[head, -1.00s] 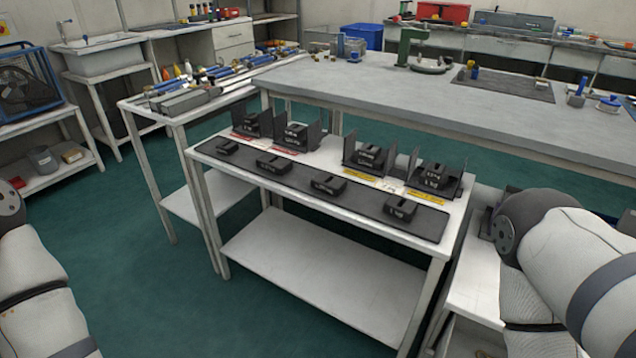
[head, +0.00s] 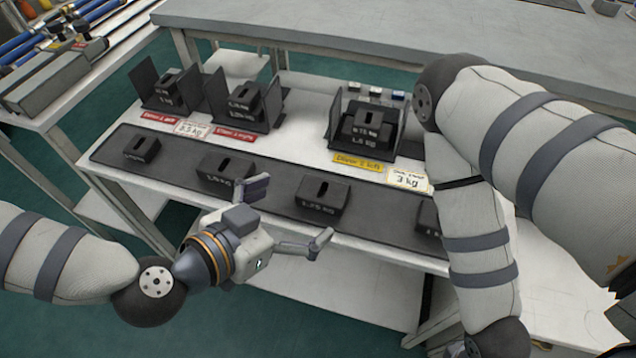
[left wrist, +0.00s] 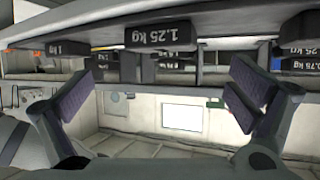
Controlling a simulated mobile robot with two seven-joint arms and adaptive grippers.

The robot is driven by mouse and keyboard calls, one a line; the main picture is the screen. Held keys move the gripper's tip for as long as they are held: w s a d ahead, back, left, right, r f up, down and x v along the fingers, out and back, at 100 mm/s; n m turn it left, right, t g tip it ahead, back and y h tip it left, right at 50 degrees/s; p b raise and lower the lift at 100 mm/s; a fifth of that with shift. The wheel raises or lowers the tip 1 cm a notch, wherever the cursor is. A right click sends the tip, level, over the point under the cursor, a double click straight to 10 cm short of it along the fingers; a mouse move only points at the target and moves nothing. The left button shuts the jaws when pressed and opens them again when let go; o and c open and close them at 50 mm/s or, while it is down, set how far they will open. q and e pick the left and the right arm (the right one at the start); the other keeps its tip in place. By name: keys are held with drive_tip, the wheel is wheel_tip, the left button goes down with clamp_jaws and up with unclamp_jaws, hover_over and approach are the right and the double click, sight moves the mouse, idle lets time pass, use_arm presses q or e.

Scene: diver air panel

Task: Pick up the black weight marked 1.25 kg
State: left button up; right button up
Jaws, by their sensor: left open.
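The black weight marked 1.25 kg (head: 322,198) is a slotted block, third from the left in the front row on the dark mat (head: 270,192). In the left wrist view the 1.25 kg weight (left wrist: 160,37) shows upside down at top centre, beyond the fingers. My left gripper (head: 288,215) is open and empty at the table's front edge, just left of and nearer than this weight, apart from it. My right arm crosses the right side of the head view; its gripper is out of frame.
Other black weights stand at left (head: 135,148) and beside the target (head: 222,170); another (head: 428,217) is partly behind my right arm. Behind them are racks of stacked weights with red and yellow labels (head: 358,162). A long grey bench (head: 350,30) runs behind.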

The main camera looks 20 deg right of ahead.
sight(321, 192)
use_arm(q)
drive_tip(key=x, duration=0.7)
drive_tip(key=shift+w+f+b, duration=0.2)
drive_tip(key=shift+f+b, duration=0.05)
drive_tip(key=shift+b, duration=0.1)
drive_tip(key=shift+r, duration=0.1)
drive_tip(key=c, duration=1.8)
drive_tip(key=shift+w+r, duration=0.1)
drive_tip(key=shift+r, duration=0.05)
drive_tip(key=shift+c, duration=0.7)
